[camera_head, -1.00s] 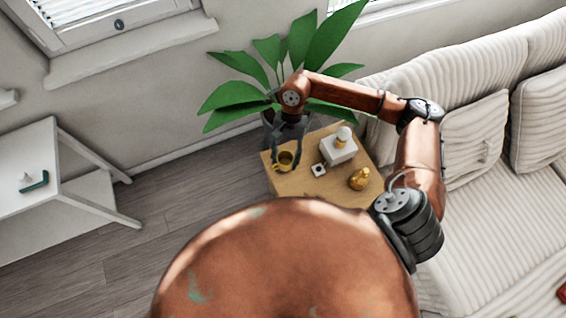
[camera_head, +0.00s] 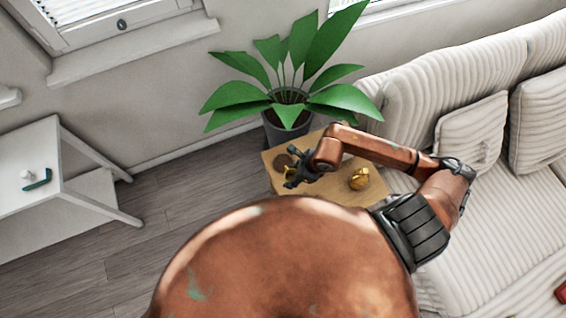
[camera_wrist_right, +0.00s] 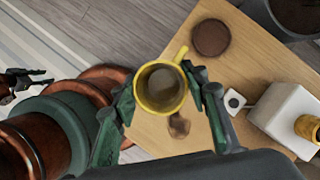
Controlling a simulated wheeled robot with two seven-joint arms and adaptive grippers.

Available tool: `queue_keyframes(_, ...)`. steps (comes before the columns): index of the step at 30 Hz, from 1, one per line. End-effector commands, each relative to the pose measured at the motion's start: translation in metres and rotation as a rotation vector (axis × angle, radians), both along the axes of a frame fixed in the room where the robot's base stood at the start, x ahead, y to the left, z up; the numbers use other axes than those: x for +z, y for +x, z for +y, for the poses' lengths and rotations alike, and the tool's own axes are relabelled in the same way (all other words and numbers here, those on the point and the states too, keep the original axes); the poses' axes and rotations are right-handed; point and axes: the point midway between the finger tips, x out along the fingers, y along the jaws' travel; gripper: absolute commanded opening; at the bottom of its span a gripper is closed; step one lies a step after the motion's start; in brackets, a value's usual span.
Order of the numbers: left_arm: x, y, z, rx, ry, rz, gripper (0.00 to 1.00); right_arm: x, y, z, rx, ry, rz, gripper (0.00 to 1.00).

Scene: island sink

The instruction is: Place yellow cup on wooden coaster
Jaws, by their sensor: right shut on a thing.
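The yellow cup (camera_wrist_right: 162,88) is held between the fingers of my right gripper (camera_wrist_right: 166,92), which is shut on it. The wrist view looks down into its open top, with dark brown inside. In the head view the right gripper (camera_head: 295,174) hides most of the cup, at the left side of the wooden table. The wooden coaster (camera_wrist_right: 210,37), a dark brown disc, lies on the table beyond the cup's handle, apart from the cup. It also shows in the head view (camera_head: 283,160), just left of and behind the gripper.
On the small wooden table (camera_wrist_right: 164,141) stand a white box (camera_wrist_right: 286,119) with a yellow top piece and a small white cube (camera_wrist_right: 234,101). A gold ornament (camera_head: 360,179) is at right. A potted plant (camera_head: 287,125) stands behind, a sofa (camera_head: 480,220) to the right.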

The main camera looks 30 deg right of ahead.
Motion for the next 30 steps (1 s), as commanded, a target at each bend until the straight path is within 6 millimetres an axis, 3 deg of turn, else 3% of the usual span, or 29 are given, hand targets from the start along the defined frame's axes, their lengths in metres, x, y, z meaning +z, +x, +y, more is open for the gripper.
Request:
queue_keyframes(7,-0.001,0.001,0.000,0.000,0.000,-0.001,0.40,-0.005,0.009,-0.004,-0.084,0.000,0.000,0.15)
queue_keyframes(18,-0.009,0.002,0.000,-0.001,0.000,-0.001,0.40,-0.043,0.090,-0.022,-0.086,0.002,0.003,0.15)
queue_keyframes(24,-0.017,0.000,0.000,-0.001,-0.001,0.003,0.40,-0.080,0.117,-0.028,-0.085,0.003,0.004,0.15)
queue_keyframes(30,-0.020,-0.001,0.000,-0.001,0.000,0.004,0.40,-0.093,0.129,-0.031,-0.081,0.002,0.002,0.15)
